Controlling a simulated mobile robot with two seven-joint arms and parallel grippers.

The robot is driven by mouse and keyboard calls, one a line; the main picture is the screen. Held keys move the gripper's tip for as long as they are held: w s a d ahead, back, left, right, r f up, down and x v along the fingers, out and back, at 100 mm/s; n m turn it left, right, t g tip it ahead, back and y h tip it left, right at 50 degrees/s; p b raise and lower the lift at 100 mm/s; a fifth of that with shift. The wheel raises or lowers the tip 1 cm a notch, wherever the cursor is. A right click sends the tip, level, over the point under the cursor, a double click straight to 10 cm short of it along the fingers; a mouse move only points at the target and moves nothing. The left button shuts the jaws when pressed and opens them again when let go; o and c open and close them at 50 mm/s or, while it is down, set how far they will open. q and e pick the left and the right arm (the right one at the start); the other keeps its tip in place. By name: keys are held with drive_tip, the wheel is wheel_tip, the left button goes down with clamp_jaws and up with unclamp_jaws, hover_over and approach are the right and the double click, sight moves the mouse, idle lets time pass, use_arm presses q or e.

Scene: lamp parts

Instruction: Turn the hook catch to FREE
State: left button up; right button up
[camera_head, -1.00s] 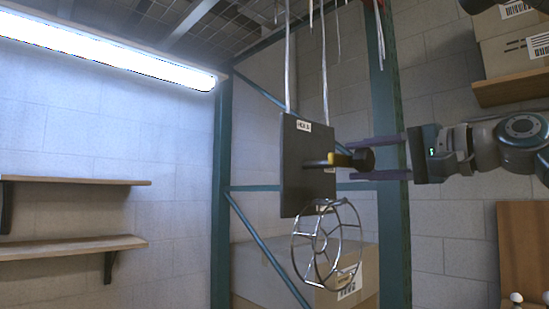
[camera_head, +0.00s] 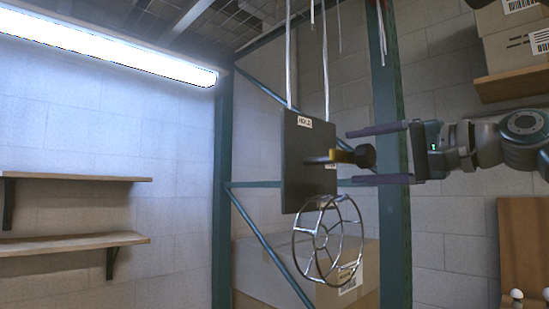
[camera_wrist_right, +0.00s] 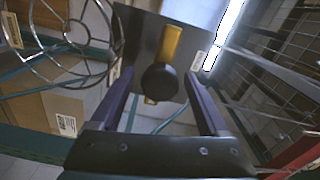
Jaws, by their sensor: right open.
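The hook catch is a dark square plate (camera_head: 297,180) hanging on two pale straps. A black round knob (camera_head: 366,156) and a yellow bar (camera_head: 342,156) stand out from its face. A label (camera_head: 305,122) at the plate's top seems to read HOLD; another (camera_head: 330,167) is partly hidden behind the bar. In the right wrist view the yellow bar (camera_wrist_right: 171,43) runs roughly lengthwise behind the knob (camera_wrist_right: 159,81), with labels at the plate's left and right edges. My right gripper (camera_head: 348,158) is open, fingers above and below the knob with gaps. My left gripper is not in view.
A wire cage (camera_head: 327,240) hangs just below the plate. A cardboard box (camera_head: 255,275) and a teal rack post (camera_head: 396,240) stand behind. Wall shelves (camera_head: 75,245) are at the left, with a bright tube light (camera_head: 100,48) above. Free air lies left of the plate.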

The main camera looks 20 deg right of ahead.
drive_tip(key=shift+s+d+f+b, duration=0.2)
drive_tip(key=shift+s+b, duration=0.1)
drive_tip(key=shift+b, duration=0.15)
drive_tip(key=b+v, duration=0.7)
drive_tip(key=v, duration=0.2)
drive_tip(key=shift+s+r, duration=0.15)
drive_tip(key=shift+r, duration=0.05)
